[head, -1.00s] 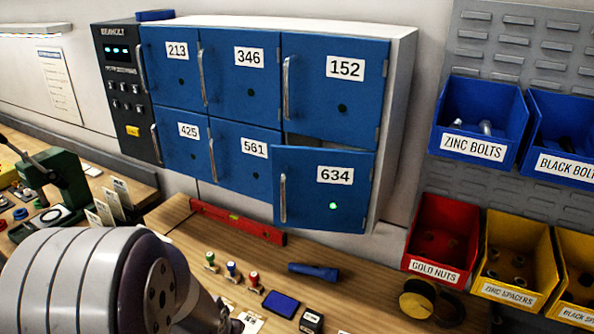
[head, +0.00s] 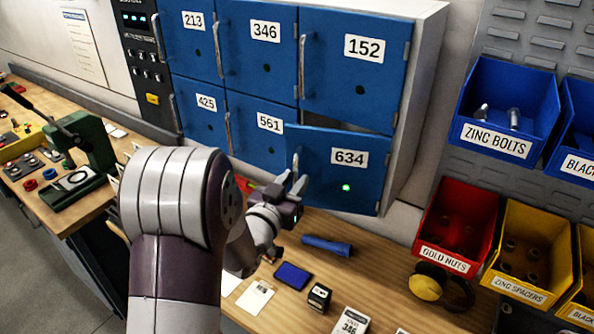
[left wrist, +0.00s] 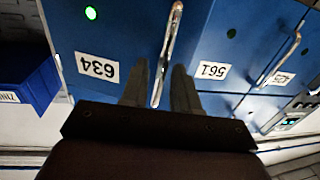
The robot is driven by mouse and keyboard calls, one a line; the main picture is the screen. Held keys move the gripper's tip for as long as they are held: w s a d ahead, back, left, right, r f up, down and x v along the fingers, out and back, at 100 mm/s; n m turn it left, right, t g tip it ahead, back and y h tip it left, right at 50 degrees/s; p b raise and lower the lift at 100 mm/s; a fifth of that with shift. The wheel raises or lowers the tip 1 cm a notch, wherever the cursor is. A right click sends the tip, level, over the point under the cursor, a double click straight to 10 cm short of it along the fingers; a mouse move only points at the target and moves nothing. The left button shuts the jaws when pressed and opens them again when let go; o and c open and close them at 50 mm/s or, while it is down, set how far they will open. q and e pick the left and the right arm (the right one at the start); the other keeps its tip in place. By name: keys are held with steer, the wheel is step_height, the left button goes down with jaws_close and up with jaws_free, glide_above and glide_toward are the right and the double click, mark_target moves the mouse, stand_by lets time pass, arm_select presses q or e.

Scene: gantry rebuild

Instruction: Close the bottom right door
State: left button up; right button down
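The bottom right door (head: 325,175), labelled 634 with a lit green dot, stands slightly ajar, its left edge out from the blue locker cabinet (head: 428,110). Its hinge side is on the right. My left gripper (head: 296,184) is at the door's left edge, by its handle. In the left wrist view the door (left wrist: 115,30) appears upside down. There the metal handle (left wrist: 168,50) runs between the two spread fingers of my left gripper (left wrist: 160,88); I cannot tell if they touch it. My right gripper is out of view.
The other locker doors, such as 561 (head: 258,132) and 152 (head: 350,80), look shut. Below, the wooden bench (head: 385,275) holds a blue flashlight (head: 326,245), an ink pad (head: 292,276) and yellow ear muffs (head: 427,284). Part bins (head: 458,225) hang at the right.

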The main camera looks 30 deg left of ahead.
arm_select(q)
steer(key=shift+w+a+r, duration=0.1)
steer(key=shift+w, duration=0.65)
steer(key=shift+w, duration=0.15)
steer(key=shift+c, duration=0.3)
jaws_close()
steer(key=shift+w+a+h, duration=0.15)
steer(key=shift+w+h, duration=0.1)
steer(key=shift+h, duration=0.05)
steer(key=w+m+h, duration=0.1)
steer(key=w+a+m+h+b, duration=0.1)
steer(key=w, duration=0.1)
steer(key=w+h+b, duration=0.1)
steer(key=w, duration=0.1)
steer(key=shift+w+a+r+m+h, duration=0.15)
steer(key=shift+w+a+m+h, duration=0.1)
steer(key=shift+a+m+h, duration=0.15)
